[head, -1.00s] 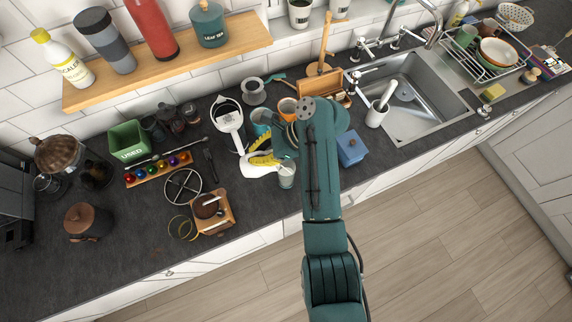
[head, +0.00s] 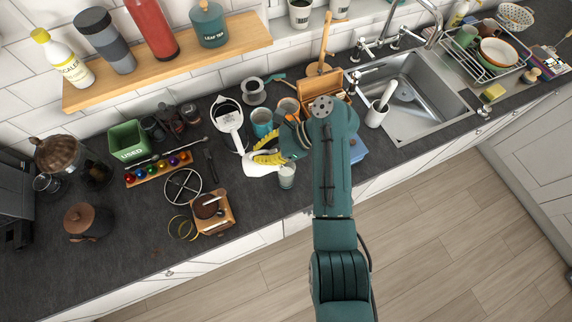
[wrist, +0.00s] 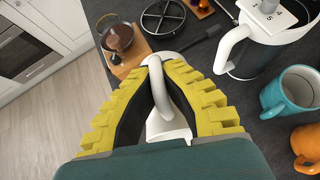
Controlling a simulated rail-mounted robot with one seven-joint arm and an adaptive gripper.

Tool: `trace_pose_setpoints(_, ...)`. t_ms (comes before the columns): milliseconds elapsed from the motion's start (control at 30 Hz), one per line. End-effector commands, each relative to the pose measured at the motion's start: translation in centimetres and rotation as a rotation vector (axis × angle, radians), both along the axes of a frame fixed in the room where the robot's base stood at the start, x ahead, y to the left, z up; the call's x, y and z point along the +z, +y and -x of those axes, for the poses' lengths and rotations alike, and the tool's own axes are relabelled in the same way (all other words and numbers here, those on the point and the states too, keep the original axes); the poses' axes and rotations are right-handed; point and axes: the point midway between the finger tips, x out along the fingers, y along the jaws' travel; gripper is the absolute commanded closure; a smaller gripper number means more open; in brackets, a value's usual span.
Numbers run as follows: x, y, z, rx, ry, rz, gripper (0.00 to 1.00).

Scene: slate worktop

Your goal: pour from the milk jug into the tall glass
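The milk jug (head: 259,166) is white and hangs in my gripper just left of the tall glass in the head view. It looks tilted, but its spout and any stream cannot be made out. My gripper (wrist: 165,62) has yellow ribbed fingers closed around the jug's white handle (wrist: 159,92) in the wrist view. The tall glass (head: 287,176) stands upright and clear near the worktop's front edge, with something whitish in it; the level is unclear. The glass is not visible in the wrist view.
A white kettle-like vessel (head: 228,119), teal mug (head: 262,122) and orange mug (wrist: 307,145) stand behind the jug. A wooden grinder (head: 213,211) and a round wire trivet (head: 183,187) are to the left. A blue box (head: 358,150) is partly hidden by my arm.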

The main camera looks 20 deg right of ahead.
Motion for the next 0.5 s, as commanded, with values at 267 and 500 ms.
trace_pose_setpoints(267, -1.0, 2.9, -0.8, 0.018, 0.042, 0.176, 1.00)
trace_pose_setpoints(500, -1.7, 2.5, -0.8, 0.006, 0.077, 0.276, 1.00)
